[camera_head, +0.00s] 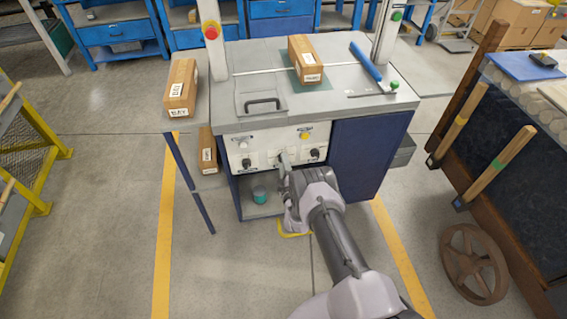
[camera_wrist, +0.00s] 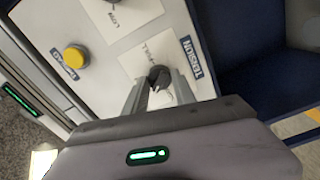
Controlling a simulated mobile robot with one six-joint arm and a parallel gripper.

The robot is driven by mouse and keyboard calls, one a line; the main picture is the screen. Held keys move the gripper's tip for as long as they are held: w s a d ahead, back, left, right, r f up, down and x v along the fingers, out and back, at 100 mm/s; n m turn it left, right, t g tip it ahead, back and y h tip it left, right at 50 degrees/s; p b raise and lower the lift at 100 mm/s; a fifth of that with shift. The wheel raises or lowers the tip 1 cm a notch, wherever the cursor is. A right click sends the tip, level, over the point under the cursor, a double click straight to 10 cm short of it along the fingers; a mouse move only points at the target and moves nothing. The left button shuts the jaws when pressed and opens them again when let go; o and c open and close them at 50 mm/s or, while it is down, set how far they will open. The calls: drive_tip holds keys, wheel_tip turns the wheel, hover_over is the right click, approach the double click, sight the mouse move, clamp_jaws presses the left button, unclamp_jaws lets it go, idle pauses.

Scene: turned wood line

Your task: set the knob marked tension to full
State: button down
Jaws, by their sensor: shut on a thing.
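The control panel (camera_head: 270,146) is on the front of a grey-topped machine. In the wrist view, a dark knob (camera_wrist: 158,74) sits on a white scale plate beside a blue label (camera_wrist: 190,56) that seems to read TENSION. My gripper (camera_wrist: 160,84) is shut on this knob, one finger on each side. In the head view my gripper (camera_head: 284,160) reaches the middle of the panel's lower row and hides the knob there. The knob's pointer and most of its scale print are too small or covered to read.
Black knobs stand left (camera_head: 246,163) and right (camera_head: 315,153) of my gripper. A yellow button (camera_head: 304,135) is just above; it also shows in the wrist view (camera_wrist: 75,58). Cartons (camera_head: 182,88) lie on the side shelf. A teal cup (camera_head: 259,193) stands below.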

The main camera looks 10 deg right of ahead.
drive_tip(key=shift+d+m+p, duration=0.1)
drive_tip(key=shift+m+p, duration=2.65)
drive_tip(key=shift+m, duration=9.85)
drive_tip(key=c, duration=1)
unclamp_jaws()
drive_tip(key=s+p, duration=0.5)
drive_tip(key=s, duration=1.2)
drive_tip(key=shift+s, duration=0.25)
